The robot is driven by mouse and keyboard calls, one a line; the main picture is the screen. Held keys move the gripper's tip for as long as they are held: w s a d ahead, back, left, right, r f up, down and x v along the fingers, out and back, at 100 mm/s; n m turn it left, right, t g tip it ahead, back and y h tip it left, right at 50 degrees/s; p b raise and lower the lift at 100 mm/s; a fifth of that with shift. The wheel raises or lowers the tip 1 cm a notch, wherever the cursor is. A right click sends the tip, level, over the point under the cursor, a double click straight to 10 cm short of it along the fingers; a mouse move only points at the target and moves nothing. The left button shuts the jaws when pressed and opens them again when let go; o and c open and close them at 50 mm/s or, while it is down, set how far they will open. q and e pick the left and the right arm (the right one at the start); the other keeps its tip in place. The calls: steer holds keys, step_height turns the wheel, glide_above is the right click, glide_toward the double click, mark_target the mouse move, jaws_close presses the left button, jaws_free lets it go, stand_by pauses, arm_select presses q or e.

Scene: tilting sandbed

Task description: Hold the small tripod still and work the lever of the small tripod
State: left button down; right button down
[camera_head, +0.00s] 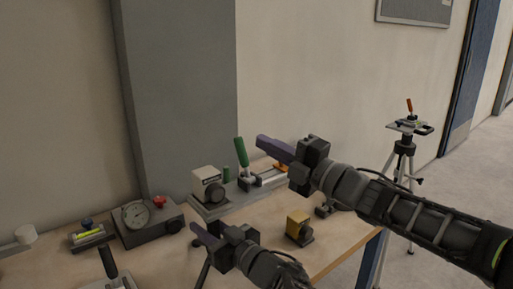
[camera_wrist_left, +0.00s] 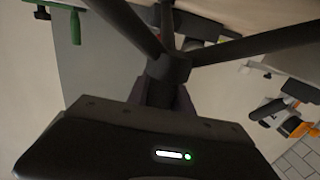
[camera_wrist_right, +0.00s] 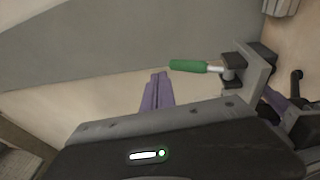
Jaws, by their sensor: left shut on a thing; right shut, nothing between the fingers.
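The small tripod is dark; in the left wrist view its hub (camera_wrist_left: 168,68) and spread legs stand right in front of the camera. My left gripper (camera_head: 196,231) is shut on it near the hub. In the head view the gripper covers most of the tripod and one dark leg (camera_head: 203,273) shows below. I cannot make out its lever clearly. My right gripper (camera_head: 261,140) is shut and empty, up and to the right of the left one, apart from the tripod. Its purple fingers (camera_wrist_right: 157,92) also show in the right wrist view.
A green-handled clamp (camera_head: 242,152) stands at the back of the table, close to my right gripper. A dial gauge (camera_head: 135,214), a level (camera_head: 89,236) and a yellow block (camera_head: 298,225) stand around. A larger tripod (camera_head: 402,160) stands on the floor at right.

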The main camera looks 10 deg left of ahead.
arm_select(q)
steer(key=shift+a, duration=0.1)
arm_select(e)
steer(key=s+d+r, duration=0.4)
steer(key=d, duration=0.3)
steer(key=shift+s+d, duration=0.15)
steer(key=shift+d, duration=0.15)
arm_select(q)
steer(key=c, duration=1.1)
jaws_free()
steer(key=shift+o, duration=0.2)
steer(key=v, duration=1.2)
steer(key=shift+f, duration=0.1)
